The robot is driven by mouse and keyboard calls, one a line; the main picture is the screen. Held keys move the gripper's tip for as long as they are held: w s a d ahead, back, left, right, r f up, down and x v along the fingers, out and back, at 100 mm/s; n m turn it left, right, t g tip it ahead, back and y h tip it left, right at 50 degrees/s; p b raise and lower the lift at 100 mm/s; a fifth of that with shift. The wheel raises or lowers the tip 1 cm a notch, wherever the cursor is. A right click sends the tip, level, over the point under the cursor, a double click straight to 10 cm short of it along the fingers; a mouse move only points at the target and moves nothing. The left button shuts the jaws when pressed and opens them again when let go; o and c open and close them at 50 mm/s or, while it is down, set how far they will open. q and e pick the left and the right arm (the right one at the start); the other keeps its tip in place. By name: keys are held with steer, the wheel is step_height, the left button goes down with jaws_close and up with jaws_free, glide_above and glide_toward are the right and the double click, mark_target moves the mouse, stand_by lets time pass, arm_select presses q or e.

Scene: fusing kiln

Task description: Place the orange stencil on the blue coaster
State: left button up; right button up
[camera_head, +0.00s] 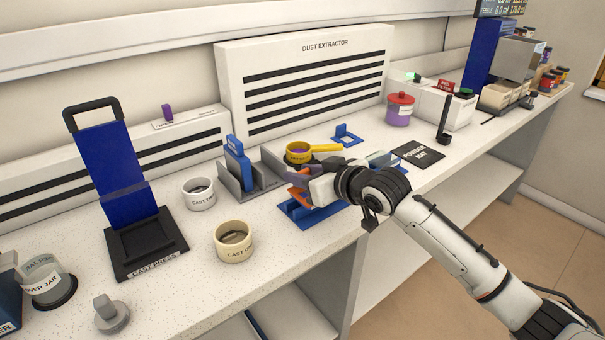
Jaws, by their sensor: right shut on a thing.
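My right gripper (296,186) reaches in from the right and is shut on the orange stencil (299,198). Only a small orange part of the stencil shows, as the fingers hide the rest. A flat blue piece (297,214), which looks like the blue coaster, lies on the bench just below the gripper. The stencil overlaps it in the view; I cannot tell whether they touch. My left gripper is not in view.
A yellow-handled scoop (325,148) and a grey rack with a blue block (236,162) stand behind the gripper. A cream cup (233,242) stands to the left, near the bench's front edge. A black powder mat (417,154) lies to the right.

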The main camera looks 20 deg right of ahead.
steer(key=o, duration=1)
steer(key=shift+f, duration=0.1)
steer(key=shift+s+r, duration=0.2)
steer(key=v, duration=1.1)
steer(key=shift+s+d+r, duration=0.15)
steer(key=shift+s+r, duration=0.05)
steer(key=shift+s, duration=0.05)
